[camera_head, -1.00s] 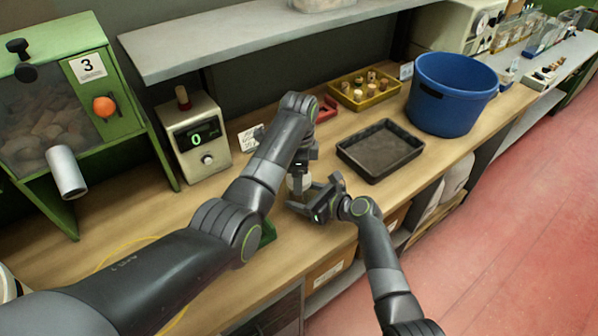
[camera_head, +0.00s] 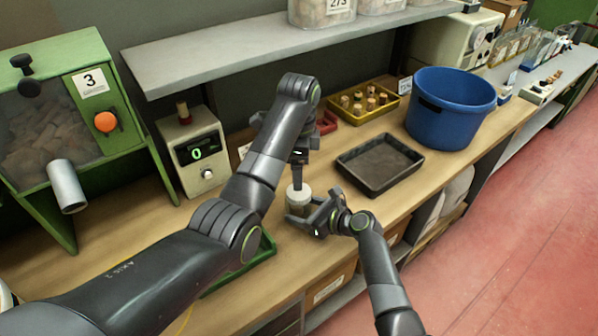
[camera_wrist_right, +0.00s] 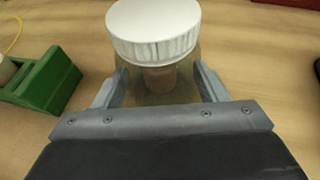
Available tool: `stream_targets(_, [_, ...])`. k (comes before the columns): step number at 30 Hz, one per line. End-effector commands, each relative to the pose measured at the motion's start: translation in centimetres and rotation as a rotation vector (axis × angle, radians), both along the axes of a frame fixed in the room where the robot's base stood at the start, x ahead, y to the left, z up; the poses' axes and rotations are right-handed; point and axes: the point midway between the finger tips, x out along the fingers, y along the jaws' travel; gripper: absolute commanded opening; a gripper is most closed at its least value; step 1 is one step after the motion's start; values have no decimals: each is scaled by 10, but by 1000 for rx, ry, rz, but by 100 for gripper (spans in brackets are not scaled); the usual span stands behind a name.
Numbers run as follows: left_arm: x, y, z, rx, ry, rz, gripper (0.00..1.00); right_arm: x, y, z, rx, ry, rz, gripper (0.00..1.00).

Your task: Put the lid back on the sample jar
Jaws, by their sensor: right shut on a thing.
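The sample jar (camera_wrist_right: 158,82) stands on the bench, see-through, with something brownish inside. The white lid (camera_head: 299,194) sits at its top; it also shows in the wrist view (camera_wrist_right: 153,28) as a ribbed disc, roughly level. I cannot tell whether it is fully seated. My right gripper (camera_head: 305,212) is shut on the jar, one finger on each side below the lid. My left gripper (camera_head: 297,178) points down just above or behind the lid in the head view. Its fingers are seen edge-on, so their opening and any contact are unclear.
A black tray (camera_head: 352,181) lies right of the jar, with a blue bucket (camera_head: 450,115) beyond. A yellow tray of corks (camera_head: 345,113) is behind. A green tray (camera_head: 262,250) is partly under my left arm. A shelf (camera_head: 250,45) overhangs the bench's back.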

Motion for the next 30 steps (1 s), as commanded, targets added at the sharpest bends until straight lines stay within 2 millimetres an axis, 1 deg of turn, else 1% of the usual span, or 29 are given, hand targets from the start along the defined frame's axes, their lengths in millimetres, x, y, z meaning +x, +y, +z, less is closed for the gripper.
stream_targets(5, [0,0,0,0,0,0,82,0,0,-1,-1,1,0,2])
stream_targets(6, [0,0,0,0,0,0,82,0,0,-1,-1,1,0,67])
stream_targets(9, [0,0,0,0,0,0,82,0,0,0,-1,1,0,80])
stream_targets(12, [0,0,0,0,0,0,82,0,0,0,-1,1,0,91])
stream_targets(19, [0,0,0,0,0,0,82,0,0,0,0,0,0,91])
stream_targets(23, [0,0,0,0,0,0,82,-2,-3,1,-1,1,0,91])
stream_targets(26, [0,0,1,0,0,0,82,-7,-10,5,0,-1,-2,91])
stream_targets(30, [0,0,3,0,0,0,82,-20,-25,13,-2,-1,-2,91])
